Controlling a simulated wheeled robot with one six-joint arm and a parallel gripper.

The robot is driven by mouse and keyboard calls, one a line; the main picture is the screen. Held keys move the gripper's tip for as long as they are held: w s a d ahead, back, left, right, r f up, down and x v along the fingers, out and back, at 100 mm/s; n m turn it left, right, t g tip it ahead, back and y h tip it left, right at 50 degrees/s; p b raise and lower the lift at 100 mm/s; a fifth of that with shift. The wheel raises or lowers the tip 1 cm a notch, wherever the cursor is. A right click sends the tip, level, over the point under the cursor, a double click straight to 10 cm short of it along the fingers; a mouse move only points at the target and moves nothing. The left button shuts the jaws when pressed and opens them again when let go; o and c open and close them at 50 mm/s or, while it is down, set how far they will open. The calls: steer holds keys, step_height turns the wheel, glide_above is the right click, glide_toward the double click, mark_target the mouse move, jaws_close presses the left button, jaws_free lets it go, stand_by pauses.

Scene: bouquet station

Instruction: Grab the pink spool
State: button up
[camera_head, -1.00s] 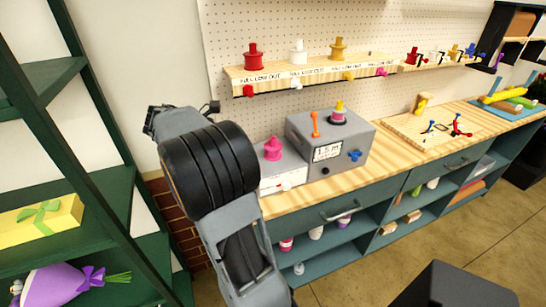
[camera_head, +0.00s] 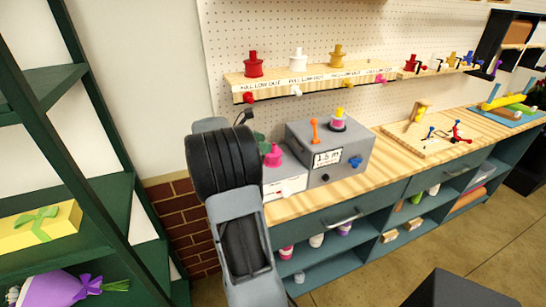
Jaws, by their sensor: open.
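My gripper (camera_head: 246,118) is mostly hidden behind my own arm; only a small dark part shows, above and to the left of the spool. It is open, and nothing can be seen held in it. I cannot tell how far it is from the spool.
A shelf (camera_head: 310,86) with red, white and yellow spools hangs above. A green rack (camera_head: 105,195) stands at the left. A wooden board (camera_head: 425,140) lies farther right.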

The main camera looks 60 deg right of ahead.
mark_target(273, 154)
steer(key=shift+x, duration=2.25)
steer(key=shift+c, duration=0.3)
jaws_close()
